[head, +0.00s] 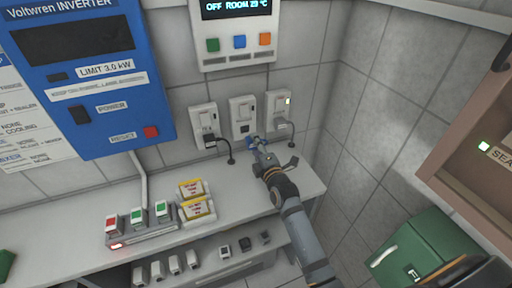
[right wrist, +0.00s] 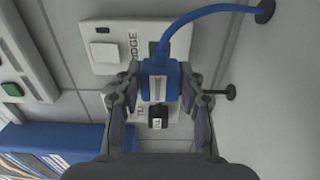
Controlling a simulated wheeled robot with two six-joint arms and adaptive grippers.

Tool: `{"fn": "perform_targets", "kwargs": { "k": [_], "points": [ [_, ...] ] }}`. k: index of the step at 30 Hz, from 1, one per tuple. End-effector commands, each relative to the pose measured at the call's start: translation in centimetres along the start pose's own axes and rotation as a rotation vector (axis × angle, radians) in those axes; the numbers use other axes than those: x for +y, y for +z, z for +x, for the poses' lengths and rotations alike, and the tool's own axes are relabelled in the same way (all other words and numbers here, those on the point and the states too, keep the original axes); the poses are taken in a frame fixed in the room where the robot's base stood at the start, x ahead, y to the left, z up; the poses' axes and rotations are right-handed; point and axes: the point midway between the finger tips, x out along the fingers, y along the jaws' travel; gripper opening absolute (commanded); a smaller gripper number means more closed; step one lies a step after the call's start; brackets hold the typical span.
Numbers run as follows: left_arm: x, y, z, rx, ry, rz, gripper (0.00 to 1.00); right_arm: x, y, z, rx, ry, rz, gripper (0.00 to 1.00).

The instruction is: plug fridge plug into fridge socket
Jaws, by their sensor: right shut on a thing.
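My right gripper (head: 254,143) is shut on a blue plug (right wrist: 160,80), just in front of the wall below the middle outlet (head: 242,115). In the right wrist view, the plug sits between both fingers (right wrist: 158,92), with a blue cable (right wrist: 215,9) curving to the upper right. It overlaps a white outlet plate (right wrist: 122,55) whose visible lettering ends in "DGE", with a switch at its left. My left gripper is not in view.
The blue inverter (head: 92,85) hangs at the left. The counter (head: 90,212) holds a switch strip (head: 140,236) and yellow-white packs (head: 197,199). A side wall stands close right.

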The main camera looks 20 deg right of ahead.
Motion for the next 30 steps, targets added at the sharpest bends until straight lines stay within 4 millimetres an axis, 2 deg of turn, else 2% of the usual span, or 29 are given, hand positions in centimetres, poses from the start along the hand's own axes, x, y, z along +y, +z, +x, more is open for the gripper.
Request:
{"fn": "perform_targets", "kwargs": {
  "k": [9,15,30],
  "points": [
    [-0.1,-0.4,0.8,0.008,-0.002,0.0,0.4,-0.1,0.0,3.2,0.0,0.002,0.0,0.11],
    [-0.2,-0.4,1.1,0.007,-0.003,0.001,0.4,-0.1,0.0,4.5,0.0,0.0,0.0,0.11],
    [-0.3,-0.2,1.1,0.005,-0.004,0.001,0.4,0.0,0.0,5.0,0.0,0.0,0.0,0.11]
  ]
}}
